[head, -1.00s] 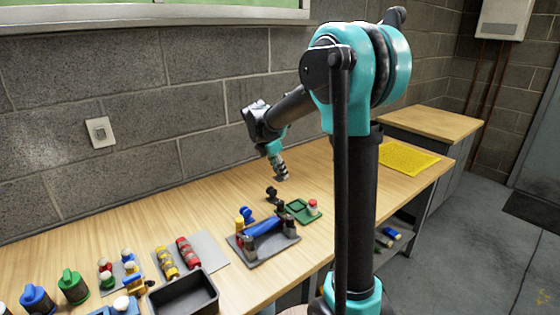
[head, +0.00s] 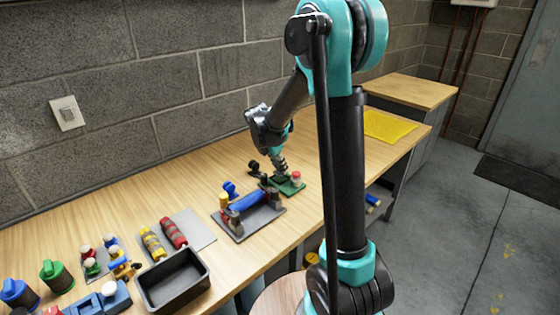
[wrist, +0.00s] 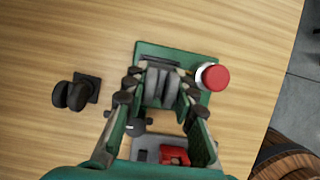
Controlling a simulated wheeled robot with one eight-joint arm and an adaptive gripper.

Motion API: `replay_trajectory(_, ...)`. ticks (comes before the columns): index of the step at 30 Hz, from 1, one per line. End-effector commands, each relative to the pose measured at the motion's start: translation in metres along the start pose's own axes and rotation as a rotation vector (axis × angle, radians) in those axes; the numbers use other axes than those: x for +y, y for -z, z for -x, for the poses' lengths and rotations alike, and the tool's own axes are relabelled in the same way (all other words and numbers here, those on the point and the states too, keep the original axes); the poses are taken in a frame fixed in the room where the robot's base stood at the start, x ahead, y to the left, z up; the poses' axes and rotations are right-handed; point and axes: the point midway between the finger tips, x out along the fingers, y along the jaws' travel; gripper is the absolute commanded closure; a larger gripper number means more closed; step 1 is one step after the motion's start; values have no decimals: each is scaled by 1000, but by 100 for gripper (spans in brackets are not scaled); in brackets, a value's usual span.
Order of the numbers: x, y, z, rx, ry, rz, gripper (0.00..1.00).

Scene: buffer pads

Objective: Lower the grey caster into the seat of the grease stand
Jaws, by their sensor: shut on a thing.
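My gripper (wrist: 160,90) is shut on the grey caster (wrist: 163,86), whose grey wheels show between the fingertips in the wrist view. The green grease stand (wrist: 147,48) lies flat below it, with a red-topped cylinder (wrist: 213,76) at its right edge. The held caster covers the stand's seat, so I cannot tell whether it touches the seat or is above it. In the head view my gripper (head: 281,168) is low over the stand (head: 292,190), and the caster is too small to make out there.
A dark caster-like piece (wrist: 80,92) stands left of the grease stand. A grey tray (head: 264,221) with a blue part sits nearer in the head view. A black bin (head: 174,281) and a plate (head: 198,232) with ribbed rollers are farther left. Bare wood lies behind the stand.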

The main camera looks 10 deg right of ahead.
Motion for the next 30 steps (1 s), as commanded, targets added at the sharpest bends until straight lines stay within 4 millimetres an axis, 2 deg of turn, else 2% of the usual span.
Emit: replay_trajectory(30, 0, 3, -8, 0, 0, 0, 100)
